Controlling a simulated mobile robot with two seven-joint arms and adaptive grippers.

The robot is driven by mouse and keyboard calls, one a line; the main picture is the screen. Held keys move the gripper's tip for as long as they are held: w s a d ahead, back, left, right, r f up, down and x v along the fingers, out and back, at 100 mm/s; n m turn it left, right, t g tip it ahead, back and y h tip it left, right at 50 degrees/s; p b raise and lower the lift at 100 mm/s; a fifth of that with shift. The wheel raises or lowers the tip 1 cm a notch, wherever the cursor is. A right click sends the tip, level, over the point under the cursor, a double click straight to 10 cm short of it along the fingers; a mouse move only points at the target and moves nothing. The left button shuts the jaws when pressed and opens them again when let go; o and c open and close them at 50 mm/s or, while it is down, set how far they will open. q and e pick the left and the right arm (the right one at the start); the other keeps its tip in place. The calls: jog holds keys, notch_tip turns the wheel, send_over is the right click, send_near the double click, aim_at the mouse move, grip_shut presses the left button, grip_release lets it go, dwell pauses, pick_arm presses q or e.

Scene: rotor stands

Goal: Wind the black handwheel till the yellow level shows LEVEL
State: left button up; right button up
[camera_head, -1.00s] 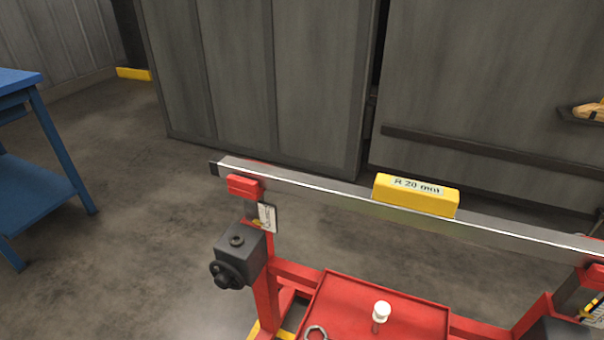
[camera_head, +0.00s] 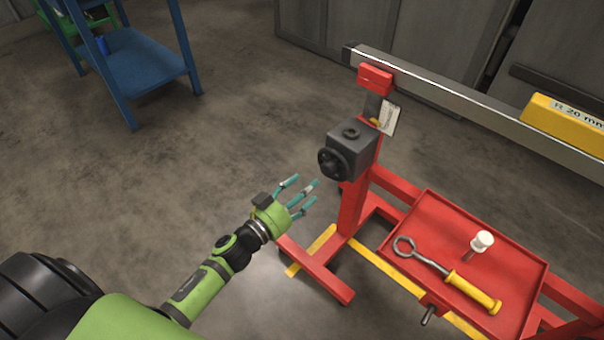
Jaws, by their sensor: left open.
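The black handwheel (camera_head: 333,164) is on the front of a dark grey gearbox (camera_head: 353,146) on the red stand's left post. The yellow level (camera_head: 562,119) lies on the grey beam (camera_head: 450,94) at the right edge. Its label reads "R 20 mm", its end cut by the frame. My left gripper (camera_head: 304,195) is open and empty, a little below and left of the handwheel, with its teal fingers pointing right. It appears apart from the wheel. My right gripper is not in view.
A red tray (camera_head: 437,217) on the stand holds a ring-ended tool with a yellow handle (camera_head: 473,292) and a white-topped peg (camera_head: 481,241). A white tag (camera_head: 390,119) hangs above the gearbox. A blue table (camera_head: 140,62) stands far left. Floor between is clear.

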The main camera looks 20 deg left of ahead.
aim_at(325, 173)
pick_arm(q)
jog(key=x, duration=0.6)
jog(key=shift+w+d+f, duration=0.1)
jog(key=shift+w+d, duration=0.05)
jog(key=shift+w, duration=0.1)
jog(key=c, duration=1.1)
